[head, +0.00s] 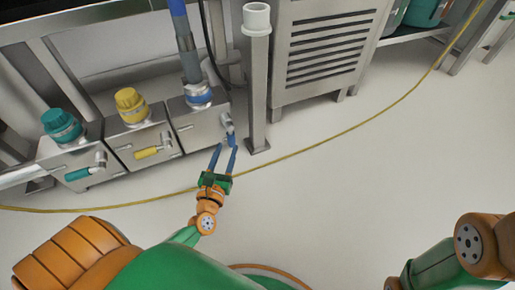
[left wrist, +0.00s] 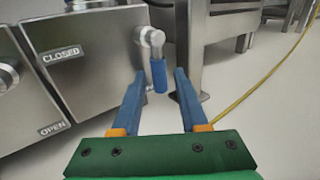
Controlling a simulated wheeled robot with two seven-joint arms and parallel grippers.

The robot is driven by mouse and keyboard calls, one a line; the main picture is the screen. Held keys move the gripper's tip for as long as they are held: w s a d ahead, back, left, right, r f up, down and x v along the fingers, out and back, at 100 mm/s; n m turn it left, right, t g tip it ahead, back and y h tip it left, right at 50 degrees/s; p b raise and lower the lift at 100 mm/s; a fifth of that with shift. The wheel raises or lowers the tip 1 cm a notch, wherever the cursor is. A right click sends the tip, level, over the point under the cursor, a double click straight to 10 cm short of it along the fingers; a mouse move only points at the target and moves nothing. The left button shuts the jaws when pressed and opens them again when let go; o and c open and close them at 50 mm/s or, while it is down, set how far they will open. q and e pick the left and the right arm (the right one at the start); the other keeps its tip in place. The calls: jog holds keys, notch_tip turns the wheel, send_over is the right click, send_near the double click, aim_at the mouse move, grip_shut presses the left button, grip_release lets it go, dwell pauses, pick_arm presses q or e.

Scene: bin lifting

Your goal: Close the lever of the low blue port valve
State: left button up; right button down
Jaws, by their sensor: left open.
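The low blue port valve is a steel box (head: 194,128) with a blue cap (head: 199,94) under a pipe. Its lever (head: 230,140) has a blue grip on a metal pivot at the box's right side. In the left wrist view the blue grip (left wrist: 159,77) hangs down from its pivot (left wrist: 152,38). My left gripper (head: 226,148) is open, with its blue fingers pointing at the lever. My right gripper is out of view.
Boxes with a yellow cap (head: 130,104) and a teal cap (head: 61,125) stand to the left, each with a lever. A steel post (head: 257,95) stands just right of the lever. CLOSED (left wrist: 61,53) and OPEN (left wrist: 52,128) labels show. A yellow hose (head: 330,138) crosses the floor.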

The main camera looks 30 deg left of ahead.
aim_at(229, 138)
pick_arm(q)
jog(key=b+x, duration=0.1)
jog(key=x, duration=0.5)
jog(key=shift+w+a+f+b, duration=0.15)
jog(key=shift+a+b, duration=0.1)
jog(key=shift+b, duration=0.15)
jog(key=shift+w, duration=0.25)
grip_shut()
dwell(0.6)
